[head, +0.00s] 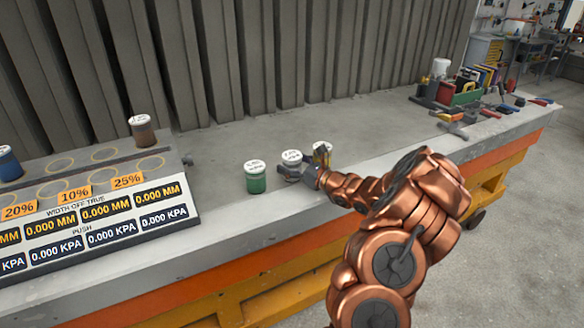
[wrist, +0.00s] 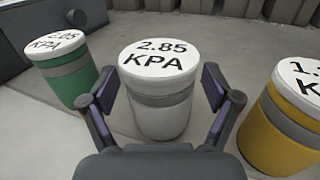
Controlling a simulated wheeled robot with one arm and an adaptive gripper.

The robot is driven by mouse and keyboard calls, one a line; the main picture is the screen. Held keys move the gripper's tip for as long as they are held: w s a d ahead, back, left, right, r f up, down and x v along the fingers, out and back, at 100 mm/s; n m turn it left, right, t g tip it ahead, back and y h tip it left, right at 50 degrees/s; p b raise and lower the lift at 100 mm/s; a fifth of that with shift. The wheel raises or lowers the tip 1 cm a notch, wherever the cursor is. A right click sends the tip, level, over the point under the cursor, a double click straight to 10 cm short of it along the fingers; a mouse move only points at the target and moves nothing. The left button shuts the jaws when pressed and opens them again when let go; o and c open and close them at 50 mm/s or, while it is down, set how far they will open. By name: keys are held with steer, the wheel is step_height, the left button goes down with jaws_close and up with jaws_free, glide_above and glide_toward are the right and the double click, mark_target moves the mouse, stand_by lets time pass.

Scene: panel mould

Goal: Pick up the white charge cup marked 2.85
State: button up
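The white charge cup (wrist: 160,112) stands upright on the bench, its white lid reading "2.85 KPA" in the wrist view. It also shows in the head view (head: 291,157), partly hidden by my gripper (head: 296,174). In the wrist view my gripper (wrist: 160,88) is open, with one finger on each side of the cup. A narrow gap shows beside the cup, and I see no clear grip on it.
A green cup (wrist: 72,77) stands close on the left and a yellow cup (wrist: 283,127) close on the right. The panel board (head: 95,225) with a brown cup (head: 142,131) and a blue cup (head: 9,165) is at left. Tools (head: 465,95) lie far right.

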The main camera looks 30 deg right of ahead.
steer(key=c, duration=1.4)
